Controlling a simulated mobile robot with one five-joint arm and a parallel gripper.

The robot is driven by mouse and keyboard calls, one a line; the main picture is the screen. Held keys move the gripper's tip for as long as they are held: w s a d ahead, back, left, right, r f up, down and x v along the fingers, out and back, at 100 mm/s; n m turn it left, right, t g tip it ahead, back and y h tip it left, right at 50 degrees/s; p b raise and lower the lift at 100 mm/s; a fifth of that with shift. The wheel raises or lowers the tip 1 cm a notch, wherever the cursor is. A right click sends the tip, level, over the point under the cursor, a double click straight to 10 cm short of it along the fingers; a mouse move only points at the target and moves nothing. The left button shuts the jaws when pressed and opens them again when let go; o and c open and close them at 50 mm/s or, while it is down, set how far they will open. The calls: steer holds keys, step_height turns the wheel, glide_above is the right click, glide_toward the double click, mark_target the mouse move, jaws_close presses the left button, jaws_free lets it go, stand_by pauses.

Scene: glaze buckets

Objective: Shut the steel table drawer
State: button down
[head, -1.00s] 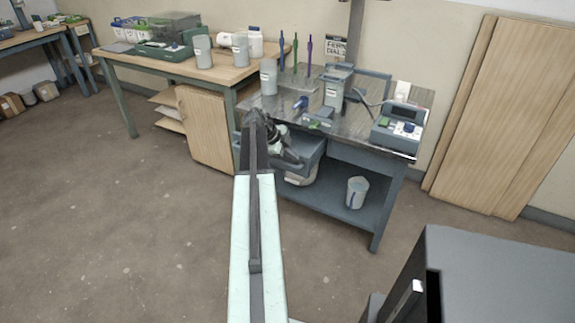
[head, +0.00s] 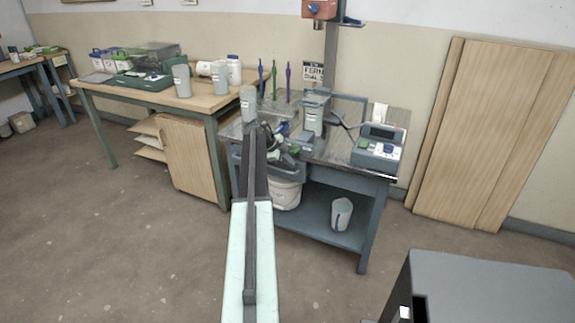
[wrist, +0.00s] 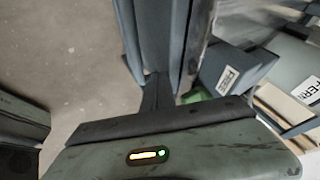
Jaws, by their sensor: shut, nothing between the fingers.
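The steel table (head: 345,150) stands ahead in the head view. Its blue-grey drawer (head: 291,168) is at the left of its front, partly hidden by my arm. The drawer front appears to stand out a little from the table. In the wrist view the drawer (wrist: 160,35) shows as a long blue-grey strip beside the table edge. My gripper (head: 280,148) is shut and empty at the drawer. In the wrist view its dark fingers (wrist: 157,92) reach the near end of the strip; I cannot tell whether they touch it.
A white bucket (head: 285,193) is below the drawer. A grey cup (head: 341,213) stands on the lower shelf. A grey device (head: 377,147) and a grey container (head: 314,113) stand on the tabletop. A wooden table (head: 150,88) is at the left.

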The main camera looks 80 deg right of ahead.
steer(key=a, duration=0.4)
steer(key=shift+w, duration=0.4)
steer(key=p+v, duration=0.8)
steer(key=v, duration=0.2)
